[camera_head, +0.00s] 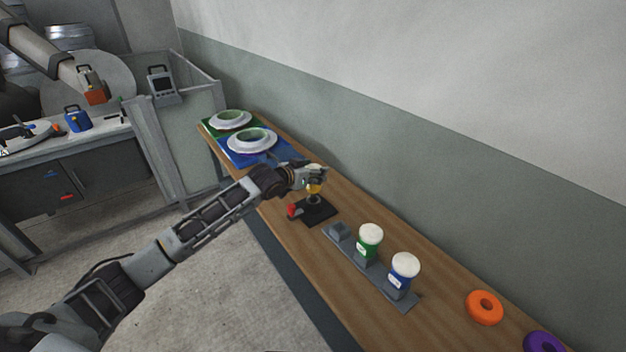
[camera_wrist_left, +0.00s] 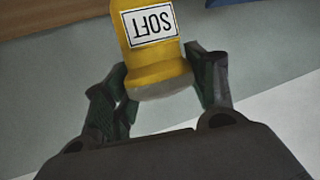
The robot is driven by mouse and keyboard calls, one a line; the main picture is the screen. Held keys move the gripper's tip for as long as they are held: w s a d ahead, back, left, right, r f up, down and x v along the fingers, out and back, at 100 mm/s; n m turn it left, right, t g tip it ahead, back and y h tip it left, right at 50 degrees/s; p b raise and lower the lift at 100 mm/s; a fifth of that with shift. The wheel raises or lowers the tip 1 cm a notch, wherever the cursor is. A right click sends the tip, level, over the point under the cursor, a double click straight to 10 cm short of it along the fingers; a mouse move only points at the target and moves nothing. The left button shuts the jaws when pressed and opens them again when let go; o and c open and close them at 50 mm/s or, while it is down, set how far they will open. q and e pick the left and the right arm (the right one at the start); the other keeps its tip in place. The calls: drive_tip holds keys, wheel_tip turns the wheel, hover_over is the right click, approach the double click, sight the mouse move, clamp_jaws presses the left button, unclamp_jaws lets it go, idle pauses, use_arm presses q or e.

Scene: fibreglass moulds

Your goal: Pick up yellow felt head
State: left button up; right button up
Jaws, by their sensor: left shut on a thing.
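The yellow felt head (camera_head: 314,189) is a small yellow piece above a black base plate (camera_head: 322,214) on the wooden bench. In the left wrist view the yellow felt head (camera_wrist_left: 150,50) has a white label reading SOFT and a pale rounded end. My left gripper (camera_head: 316,180) is shut on it, and in the left wrist view its fingers (camera_wrist_left: 160,88) stand on both sides of the yellow body. I cannot tell whether the head touches the fixture on the black plate. My right gripper is not in view.
A grey rack (camera_head: 350,256) holds a green head (camera_head: 369,245) and a blue head (camera_head: 403,275). An orange ring (camera_head: 485,307) and a purple ring (camera_head: 544,343) lie nearer. Moulds (camera_head: 251,141) lie at the far end. A wall runs behind.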

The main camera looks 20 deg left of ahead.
use_arm(q)
wheel_tip(320, 180, up, 4)
drive_tip(key=shift+r, duration=0.95)
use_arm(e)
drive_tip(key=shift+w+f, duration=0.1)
